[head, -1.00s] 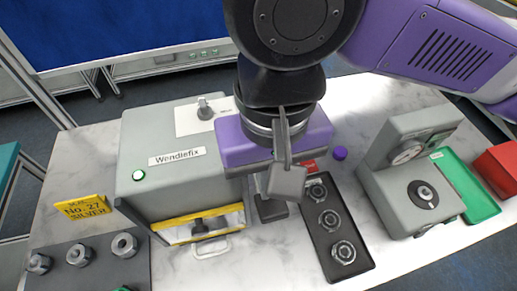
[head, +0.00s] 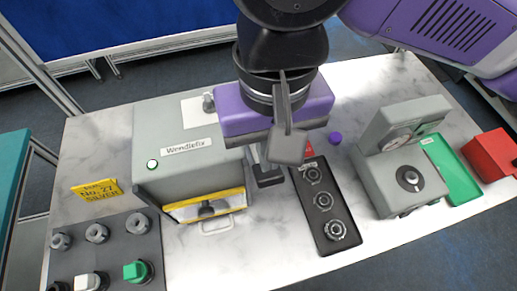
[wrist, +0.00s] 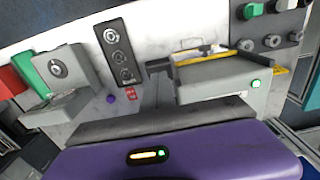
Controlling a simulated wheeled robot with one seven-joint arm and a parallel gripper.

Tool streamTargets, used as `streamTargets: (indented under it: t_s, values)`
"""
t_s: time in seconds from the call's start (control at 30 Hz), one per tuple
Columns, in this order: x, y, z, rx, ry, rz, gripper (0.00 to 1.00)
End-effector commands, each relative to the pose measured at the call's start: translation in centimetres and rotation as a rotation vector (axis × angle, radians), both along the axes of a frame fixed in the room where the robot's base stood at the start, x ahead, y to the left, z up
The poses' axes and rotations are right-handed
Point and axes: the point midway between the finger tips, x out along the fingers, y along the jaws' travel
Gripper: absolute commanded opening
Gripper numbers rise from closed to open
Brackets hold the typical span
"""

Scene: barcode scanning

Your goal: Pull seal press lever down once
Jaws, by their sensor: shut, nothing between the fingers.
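No machine is labelled as a seal press. The machine also shows upside down in the wrist view (wrist: 218,80). My purple gripper (head: 268,180) hangs just right of the machine, pointing down. Its dark fingertips are together and empty, apart from the lever. They also show beside the machine in the wrist view (wrist: 158,67).
A black tray (head: 325,205) with round metal parts lies right of my gripper. Farther right stand a grey gauge device (head: 400,180), a green tray (head: 455,170) and a red box (head: 492,155). A rack of knobs (head: 115,255) and a yellow sign (head: 97,190) are left. The front-middle tabletop is clear.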

Motion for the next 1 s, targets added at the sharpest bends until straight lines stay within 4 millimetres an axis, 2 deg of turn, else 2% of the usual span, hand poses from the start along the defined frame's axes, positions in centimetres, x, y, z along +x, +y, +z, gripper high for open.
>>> streamTargets:
  t_s: [0.17, 0.67, 1.0]
  values:
    - [0.0, 0.0, 0.4, 0.000, -0.001, 0.000, 0.00]
    - [0.0, 0.0, 3.8, 0.001, -0.001, 0.000, 0.00]
    - [0.0, 0.0, 4.0, 0.000, -0.001, 0.000, 0.00]
